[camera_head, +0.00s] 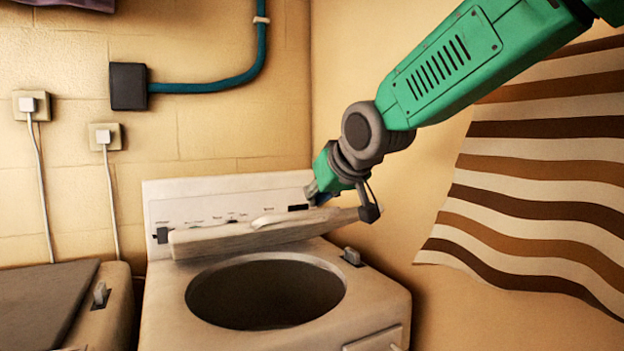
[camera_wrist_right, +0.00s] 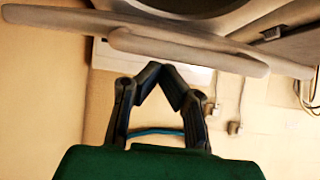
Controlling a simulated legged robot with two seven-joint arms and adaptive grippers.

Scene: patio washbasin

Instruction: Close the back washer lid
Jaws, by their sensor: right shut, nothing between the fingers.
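The back washer (camera_head: 372,290) is a cream machine with a round dark opening (camera_head: 265,293) in its top. Its lid (camera_head: 240,238) is raised and leans back in front of the control panel (camera_head: 185,205), with the opening uncovered. My right gripper (camera_head: 316,192) is at the right end of the panel, behind the lid's upper edge; its fingertips are partly hidden. In the right wrist view the shut, empty fingers (camera_wrist_right: 168,80) point toward the lid (camera_wrist_right: 190,55). I cannot tell whether they touch it. My left gripper is not in view.
Another machine with a dark top (camera_head: 45,300) stands at the left. A striped cloth (camera_head: 540,170) hangs on the right wall. A dark box (camera_head: 128,87) with a blue pipe and two plugged sockets are on the back wall. My right arm spans the upper right.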

